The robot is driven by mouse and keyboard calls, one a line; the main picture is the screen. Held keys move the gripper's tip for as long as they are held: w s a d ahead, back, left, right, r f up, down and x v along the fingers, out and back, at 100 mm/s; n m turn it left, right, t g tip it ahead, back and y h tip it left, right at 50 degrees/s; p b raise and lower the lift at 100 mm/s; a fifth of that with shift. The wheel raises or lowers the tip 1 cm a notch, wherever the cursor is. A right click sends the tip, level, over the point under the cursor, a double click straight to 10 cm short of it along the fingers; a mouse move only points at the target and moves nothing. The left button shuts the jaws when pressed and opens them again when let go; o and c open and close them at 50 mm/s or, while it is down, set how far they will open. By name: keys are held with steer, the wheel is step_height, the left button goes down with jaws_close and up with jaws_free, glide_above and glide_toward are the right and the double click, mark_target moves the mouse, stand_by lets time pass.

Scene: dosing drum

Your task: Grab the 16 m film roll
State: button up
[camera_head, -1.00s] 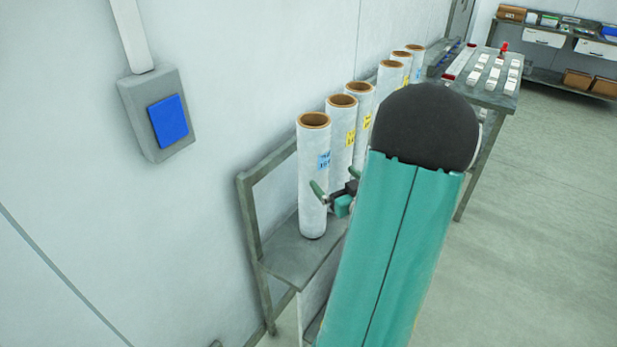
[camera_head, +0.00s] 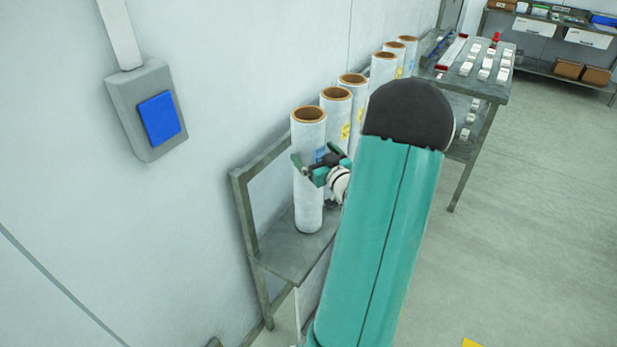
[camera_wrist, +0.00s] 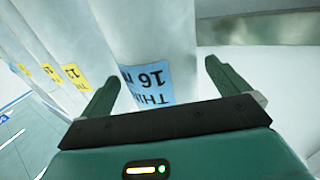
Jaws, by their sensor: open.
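The 16 m film roll (camera_head: 309,195) is a white upright roll with a brown core and a blue label. It stands at the near end of a row on a grey shelf. In the wrist view the blue label (camera_wrist: 148,84) reads "16" in part and faces me. My gripper (camera_head: 305,166) is open at about mid-height of this roll. In the wrist view its two green fingers (camera_wrist: 168,82) sit to either side of the blue label, with the roll between or just ahead of them. Contact cannot be told.
Several similar rolls with yellow labels (camera_head: 345,131) stand close behind, in a row along the wall. The grey shelf (camera_head: 287,247) has an upright end frame. A blue wall switch (camera_head: 159,118) is at left. A table (camera_head: 487,86) with small white items stands beyond. Floor at right is clear.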

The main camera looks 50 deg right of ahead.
steer(key=x, duration=0.4)
steer(key=shift+w, duration=0.1)
steer(key=c, duration=1.7)
steer(key=shift+d+r, duration=0.1)
steer(key=shift+r, duration=0.05)
steer(key=shift+c, duration=0.5)
